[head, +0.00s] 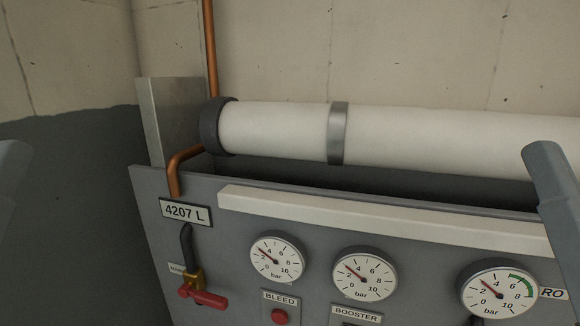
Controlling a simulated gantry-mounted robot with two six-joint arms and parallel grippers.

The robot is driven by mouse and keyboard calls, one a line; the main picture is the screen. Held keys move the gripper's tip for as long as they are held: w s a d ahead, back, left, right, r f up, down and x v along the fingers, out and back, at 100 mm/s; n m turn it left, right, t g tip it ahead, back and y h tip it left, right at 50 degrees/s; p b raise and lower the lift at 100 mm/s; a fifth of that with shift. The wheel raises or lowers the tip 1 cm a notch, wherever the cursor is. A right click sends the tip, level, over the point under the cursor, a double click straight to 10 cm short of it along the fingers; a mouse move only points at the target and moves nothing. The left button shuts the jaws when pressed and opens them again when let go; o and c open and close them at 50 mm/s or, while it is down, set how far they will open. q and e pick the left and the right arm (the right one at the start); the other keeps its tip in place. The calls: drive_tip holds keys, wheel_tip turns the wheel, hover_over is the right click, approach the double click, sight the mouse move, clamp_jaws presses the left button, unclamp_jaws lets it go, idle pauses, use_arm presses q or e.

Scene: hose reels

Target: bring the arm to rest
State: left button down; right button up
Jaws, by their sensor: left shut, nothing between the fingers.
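One grey link of my left arm (12,185) shows at the left edge, and a grey link of my right arm (556,195) stands at the right edge. No fingers of either gripper show in this view. Neither arm link visibly holds anything. The right link overlaps the right end of the grey panel (225,255) in the picture.
A white horizontal cylinder (270,128) with a metal band (338,132) lies behind the panel. A copper pipe (211,50) runs down the wall. The panel carries several gauges (277,257), a red-handled valve (203,297), a red button (279,317) and a "4207 L" plate (185,212).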

wheel_tip(320, 180, up, 27)
drive_tip(key=p, duration=2.4)
drive_tip(key=shift+r, duration=0.15)
